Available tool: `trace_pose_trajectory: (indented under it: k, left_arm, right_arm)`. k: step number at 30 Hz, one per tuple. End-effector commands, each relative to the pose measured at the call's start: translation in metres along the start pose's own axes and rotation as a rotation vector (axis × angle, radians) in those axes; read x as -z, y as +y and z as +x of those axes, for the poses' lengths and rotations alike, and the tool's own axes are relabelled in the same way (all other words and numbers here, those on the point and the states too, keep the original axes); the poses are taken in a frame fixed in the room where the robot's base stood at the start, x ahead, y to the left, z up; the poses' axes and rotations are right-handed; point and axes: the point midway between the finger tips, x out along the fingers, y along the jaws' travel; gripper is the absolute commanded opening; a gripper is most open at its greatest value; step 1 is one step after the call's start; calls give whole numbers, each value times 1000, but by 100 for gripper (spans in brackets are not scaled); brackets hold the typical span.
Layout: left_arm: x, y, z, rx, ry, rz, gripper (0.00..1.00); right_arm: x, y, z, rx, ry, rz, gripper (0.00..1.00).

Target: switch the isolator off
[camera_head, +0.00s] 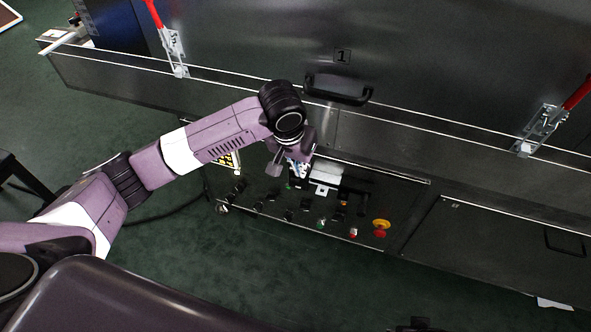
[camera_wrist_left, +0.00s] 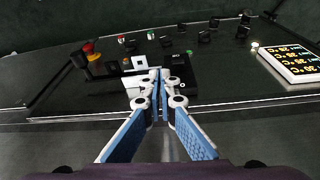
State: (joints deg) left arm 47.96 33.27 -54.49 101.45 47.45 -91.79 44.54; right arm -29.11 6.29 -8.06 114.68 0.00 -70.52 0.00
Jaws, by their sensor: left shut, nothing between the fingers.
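The control panel (camera_head: 262,208) is a dark sloping plate low on the machine, with several switches and buttons. I cannot tell for certain which control is the isolator. A red knob on a yellow base (camera_head: 381,227) sits at the panel's right; it is at the left in the left wrist view (camera_wrist_left: 90,48). My left gripper (camera_head: 298,170) is over the panel's upper edge, left of that knob. In the left wrist view its blue-padded fingers (camera_wrist_left: 160,78) are shut and empty, in front of a black block (camera_wrist_left: 182,77); contact is unclear. My right gripper is not in view.
A long steel ledge (camera_head: 400,133) and a black handle (camera_head: 338,89) lie above the panel. Red-handled clamps (camera_head: 172,45) (camera_head: 541,130) stand along the ledge. A white display (camera_wrist_left: 289,62) shows temperature readings. Green floor (camera_head: 290,285) in front is clear.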

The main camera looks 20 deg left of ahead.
Motion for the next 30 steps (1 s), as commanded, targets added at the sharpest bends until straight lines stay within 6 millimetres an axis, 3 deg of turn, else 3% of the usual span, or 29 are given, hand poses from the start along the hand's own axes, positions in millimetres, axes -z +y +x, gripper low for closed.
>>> trace_pose_trajectory:
  k: [6,20,24,30]
  left_arm:
    - [21,-26,-14,46,-4,-72,0]
    - [23,-30,-15,52,-7,-85,0]
    - [23,-30,-7,52,-7,-84,0]
    - [22,-32,19,54,-7,-85,0]
  right_arm:
    - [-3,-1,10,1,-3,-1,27]
    - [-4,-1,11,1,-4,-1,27]
    - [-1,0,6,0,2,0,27]
    - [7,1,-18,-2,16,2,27]
